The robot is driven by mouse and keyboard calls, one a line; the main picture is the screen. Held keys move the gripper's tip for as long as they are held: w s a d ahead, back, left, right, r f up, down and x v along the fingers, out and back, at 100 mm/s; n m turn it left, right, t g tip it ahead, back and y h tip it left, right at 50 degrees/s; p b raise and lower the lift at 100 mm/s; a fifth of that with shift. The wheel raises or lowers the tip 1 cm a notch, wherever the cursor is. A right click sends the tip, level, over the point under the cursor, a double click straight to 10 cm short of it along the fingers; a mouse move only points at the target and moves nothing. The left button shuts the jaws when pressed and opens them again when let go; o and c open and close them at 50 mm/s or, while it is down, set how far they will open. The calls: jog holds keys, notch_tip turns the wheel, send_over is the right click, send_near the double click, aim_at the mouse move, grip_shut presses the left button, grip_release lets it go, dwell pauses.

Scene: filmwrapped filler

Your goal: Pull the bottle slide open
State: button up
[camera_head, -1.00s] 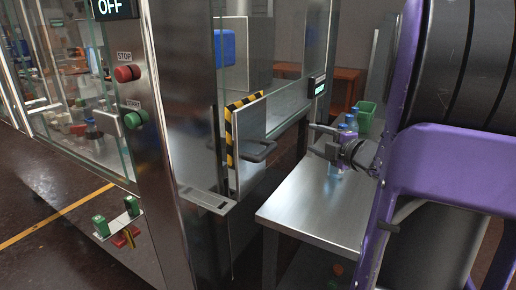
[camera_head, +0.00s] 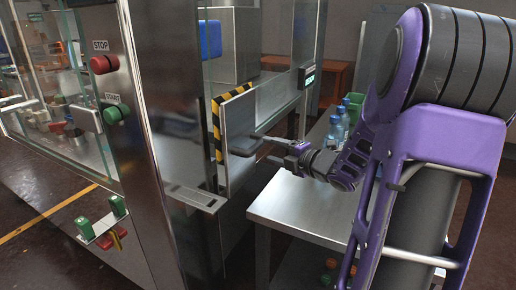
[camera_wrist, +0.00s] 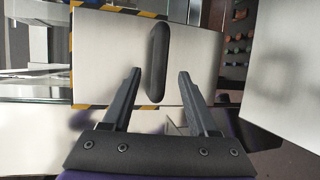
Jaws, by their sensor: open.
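The bottle slide (camera_head: 238,125) is a grey metal panel with a black-and-yellow striped edge on the machine's side. Its dark bar handle (camera_head: 242,147) sticks out from its face. In the wrist view the handle (camera_wrist: 157,50) stands lengthwise in the picture on the plain panel (camera_wrist: 110,60). My gripper (camera_head: 266,149) is open just right of the handle in the head view. In the wrist view its two fingertips (camera_wrist: 160,74) lie on either side of the handle's near end, with visible gaps. Whether the handle is fully between the fingers in depth is hard to tell.
A steel side table (camera_head: 300,210) stands under my forearm. Clear bottles (camera_head: 337,130) and a green container (camera_head: 354,105) sit at its far end. The machine's steel post (camera_head: 165,110), with red and green buttons, is left of the slide.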

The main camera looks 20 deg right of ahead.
aim_at(261, 147)
jog(key=x, duration=0.6)
jog(key=shift+w+a, duration=0.1)
jog(key=shift+w, duration=0.25)
grip_shut()
dwell(1.1)
